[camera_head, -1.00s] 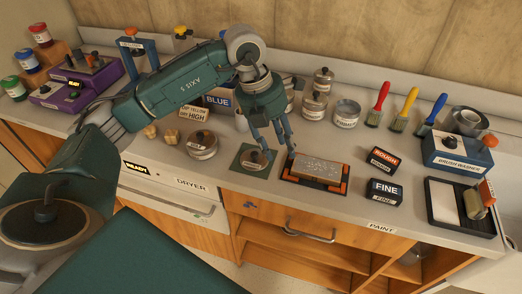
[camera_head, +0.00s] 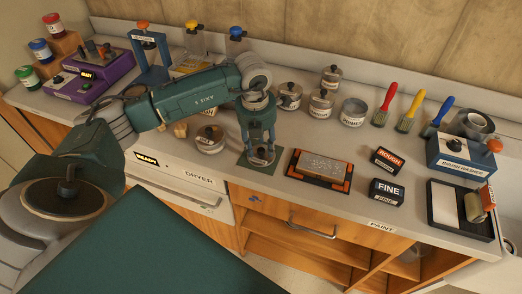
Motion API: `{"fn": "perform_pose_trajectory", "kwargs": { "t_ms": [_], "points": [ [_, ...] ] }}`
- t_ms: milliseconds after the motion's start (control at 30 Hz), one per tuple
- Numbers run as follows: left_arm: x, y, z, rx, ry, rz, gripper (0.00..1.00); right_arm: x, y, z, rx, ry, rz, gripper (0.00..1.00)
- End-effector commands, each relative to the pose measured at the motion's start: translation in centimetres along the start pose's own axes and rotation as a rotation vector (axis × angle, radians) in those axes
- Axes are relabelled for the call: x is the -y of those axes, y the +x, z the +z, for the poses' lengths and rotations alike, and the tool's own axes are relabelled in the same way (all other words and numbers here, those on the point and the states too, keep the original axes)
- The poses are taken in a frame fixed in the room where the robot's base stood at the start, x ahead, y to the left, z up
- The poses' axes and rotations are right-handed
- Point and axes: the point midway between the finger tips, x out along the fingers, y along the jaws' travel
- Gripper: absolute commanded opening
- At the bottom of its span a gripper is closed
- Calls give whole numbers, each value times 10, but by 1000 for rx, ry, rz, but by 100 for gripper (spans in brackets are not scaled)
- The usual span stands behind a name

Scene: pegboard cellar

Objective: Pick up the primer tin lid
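The primer tin lid (camera_head: 262,160) is a small round metal lid with a knob, lying on a dark green square mat (camera_head: 246,164) near the counter's front edge. My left gripper (camera_head: 261,150) points down right over the lid, with its two fingers apart on either side of the knob. The fingers hide part of the lid, and I cannot tell whether they touch it. The open primer tin (camera_head: 353,113) stands behind and to the right, without a lid on it. My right gripper is not in view.
A sanding block in an orange-edged tray (camera_head: 320,168) lies just right of the mat. A lidded tin (camera_head: 209,140) stands to the left. More lidded tins (camera_head: 321,104) stand behind. ROUGH (camera_head: 388,161) and FINE (camera_head: 386,193) blocks lie further right.

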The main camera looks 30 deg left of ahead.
Motion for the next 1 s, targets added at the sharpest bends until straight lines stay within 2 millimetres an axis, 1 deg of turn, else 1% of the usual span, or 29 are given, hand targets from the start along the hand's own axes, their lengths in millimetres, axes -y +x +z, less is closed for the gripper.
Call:
{"fn": "perform_pose_trajectory", "kwargs": {
  "t_ms": [100,300,333,467,500,533,867,1000],
  "points": [
    [0,8,0,-1,1,0,40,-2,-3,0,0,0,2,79],
    [0,10,0,1,2,0,40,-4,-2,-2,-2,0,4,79],
    [0,10,0,1,2,0,38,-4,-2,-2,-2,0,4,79],
    [0,9,0,1,2,-1,12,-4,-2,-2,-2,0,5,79],
    [0,9,0,1,2,-1,4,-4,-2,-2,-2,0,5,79],
    [0,9,0,1,2,-1,0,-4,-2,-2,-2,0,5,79],
    [0,9,0,1,1,-1,0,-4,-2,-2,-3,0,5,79],
    [1,4,1,2,1,-1,0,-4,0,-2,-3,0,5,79]
  ]
}}
